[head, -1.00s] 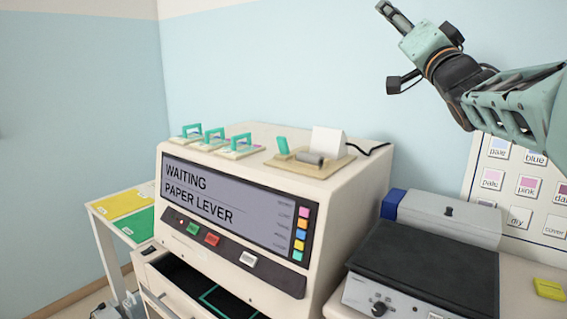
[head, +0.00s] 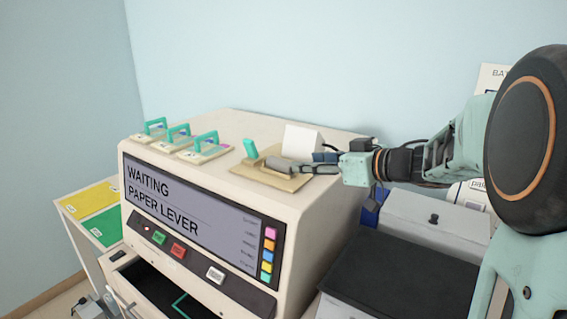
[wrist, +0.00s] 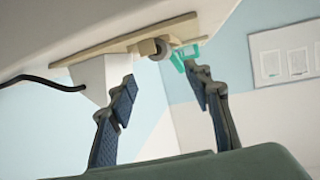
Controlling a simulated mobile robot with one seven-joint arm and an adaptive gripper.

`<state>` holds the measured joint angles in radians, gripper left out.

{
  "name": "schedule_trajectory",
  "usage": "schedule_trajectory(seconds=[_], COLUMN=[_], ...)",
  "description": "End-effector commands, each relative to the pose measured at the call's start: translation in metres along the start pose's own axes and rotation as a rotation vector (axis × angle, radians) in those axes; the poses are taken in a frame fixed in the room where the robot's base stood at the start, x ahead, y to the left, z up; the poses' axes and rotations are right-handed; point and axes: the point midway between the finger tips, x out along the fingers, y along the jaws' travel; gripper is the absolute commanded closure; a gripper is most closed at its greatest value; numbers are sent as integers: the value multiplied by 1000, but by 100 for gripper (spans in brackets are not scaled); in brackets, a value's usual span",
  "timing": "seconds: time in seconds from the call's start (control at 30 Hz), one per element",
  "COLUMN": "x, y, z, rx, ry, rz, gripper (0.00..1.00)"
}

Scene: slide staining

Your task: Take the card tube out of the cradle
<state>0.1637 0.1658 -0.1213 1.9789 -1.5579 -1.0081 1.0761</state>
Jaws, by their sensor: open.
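The card tube (head: 280,163) is a short grey cylinder lying in a tan cradle (head: 262,178) on top of the machine. A teal lever (head: 250,149) stands at the cradle's left and a white block (head: 302,141) behind it. My gripper (head: 312,163) is open and empty, reaching in from the right, close to the tube's right end. In the wrist view, turned upside down, the tube (wrist: 160,49) shows end-on just beyond the gap between my fingertips (wrist: 160,76). I cannot tell whether a finger touches it.
The machine's screen (head: 190,200) reads WAITING PAPER LEVER. Several teal-handled plates (head: 205,150) stand left of the cradle. A drawer (head: 165,290) is open at the machine's front. A grey box (head: 435,225) and a black-topped device (head: 395,275) stand at the right.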

Motion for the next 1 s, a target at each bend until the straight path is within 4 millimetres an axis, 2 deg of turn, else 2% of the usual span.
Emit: schedule_trajectory(seconds=[0.1,0.37,0.63,0.87,1.0], x=[21,43,81,84,84], y=[-1,-2,-4,-4,-4], z=[0,1,2,2,2], rx=[0,2,1,1,1], ry=[-1,1,2,2,2], rz=[-3,0,0,3,3], gripper=[54,54,54,54,67])
